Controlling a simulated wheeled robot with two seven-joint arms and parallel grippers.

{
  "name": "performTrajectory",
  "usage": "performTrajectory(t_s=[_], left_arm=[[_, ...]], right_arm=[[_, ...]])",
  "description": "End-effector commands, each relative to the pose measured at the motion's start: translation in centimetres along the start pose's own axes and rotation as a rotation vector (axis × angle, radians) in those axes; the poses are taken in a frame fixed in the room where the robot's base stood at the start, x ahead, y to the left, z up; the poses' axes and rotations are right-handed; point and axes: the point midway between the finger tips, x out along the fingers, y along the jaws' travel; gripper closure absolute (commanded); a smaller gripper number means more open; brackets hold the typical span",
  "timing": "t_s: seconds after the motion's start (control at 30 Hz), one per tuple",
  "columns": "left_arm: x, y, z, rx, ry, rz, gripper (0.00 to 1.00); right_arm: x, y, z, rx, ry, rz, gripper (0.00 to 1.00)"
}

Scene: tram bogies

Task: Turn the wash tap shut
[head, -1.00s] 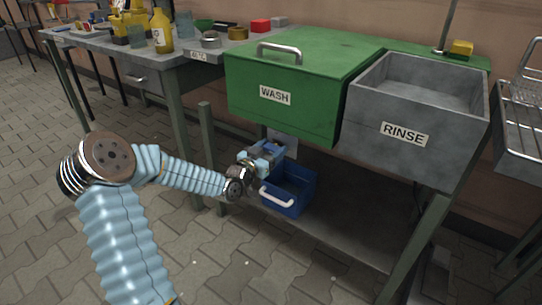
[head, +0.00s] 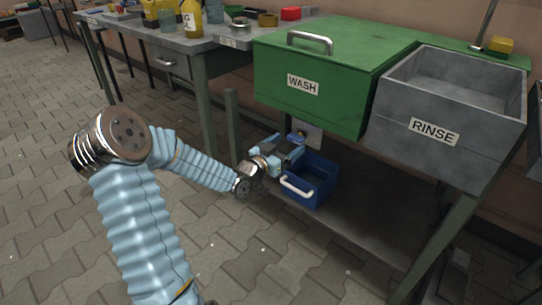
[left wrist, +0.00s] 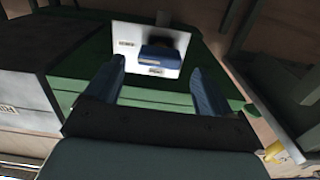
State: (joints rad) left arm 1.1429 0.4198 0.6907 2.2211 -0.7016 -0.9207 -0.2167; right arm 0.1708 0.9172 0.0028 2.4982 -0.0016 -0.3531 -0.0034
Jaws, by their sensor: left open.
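The green wash tank (head: 310,88) is fixed to the stand, with a WASH label on its front. Under it a pale plate (head: 312,136) shows behind my left gripper (head: 296,146). In the left wrist view the white plate (left wrist: 124,44) carries two small labels and a blue tap handle (left wrist: 160,51). The left gripper (left wrist: 158,84) is open and empty there. Its two fingers point at the plate, one to each side of the handle. I cannot tell how deep the fingertips reach. My right gripper is not in view.
A blue bin (head: 316,187) with a white handle stands on the lower shelf (head: 350,228), close under the gripper. The grey rinse tank (head: 425,150) is to the right. A green leg (head: 232,125) stands left of the gripper. The paved floor (head: 270,270) is clear in front.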

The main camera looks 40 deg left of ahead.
Motion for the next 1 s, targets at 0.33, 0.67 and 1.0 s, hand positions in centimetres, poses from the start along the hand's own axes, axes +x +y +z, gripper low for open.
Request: performTrajectory(t_s=[0.33, 0.67, 1.0], left_arm=[[-7.6, 0.0, 0.0, 0.000, -0.003, -0.001, 0.17], [-9.1, 0.0, 0.0, -0.001, 0.001, 0.000, 0.17], [-9.1, 0.0, 0.0, 0.000, 0.000, 0.000, 0.17]], right_arm=[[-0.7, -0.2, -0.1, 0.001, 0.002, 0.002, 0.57], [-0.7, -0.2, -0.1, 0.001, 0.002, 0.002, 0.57], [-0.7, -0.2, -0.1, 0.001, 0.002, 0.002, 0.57]])
